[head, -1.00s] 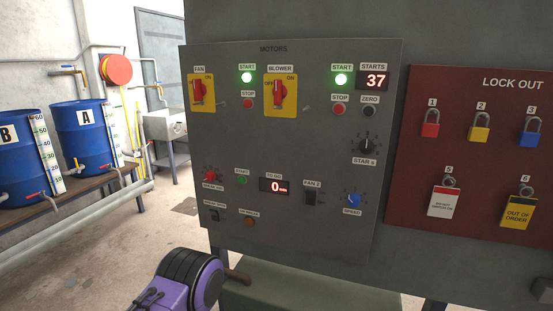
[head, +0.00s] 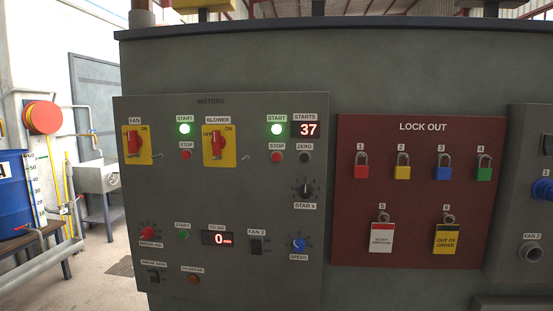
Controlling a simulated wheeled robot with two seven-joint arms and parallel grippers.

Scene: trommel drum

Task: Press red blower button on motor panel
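The grey motor panel (head: 215,275) fills the left and middle of the head view. Its blower section has a red rotary switch on a yellow plate (head: 231,160), marked OFF and ON, with the handle roughly upright. Right of it a START button (head: 277,129) glows green. Below that is the red STOP button (head: 277,157), uncovered and in plain sight. The fan section has its own red switch (head: 133,144), lit green START button (head: 185,129) and red STOP button (head: 186,155). Neither gripper is in view.
A red lock-out board (head: 400,205) with several padlocks is to the right. A blue barrel (head: 12,200) and a sink (head: 101,177) stand at left.

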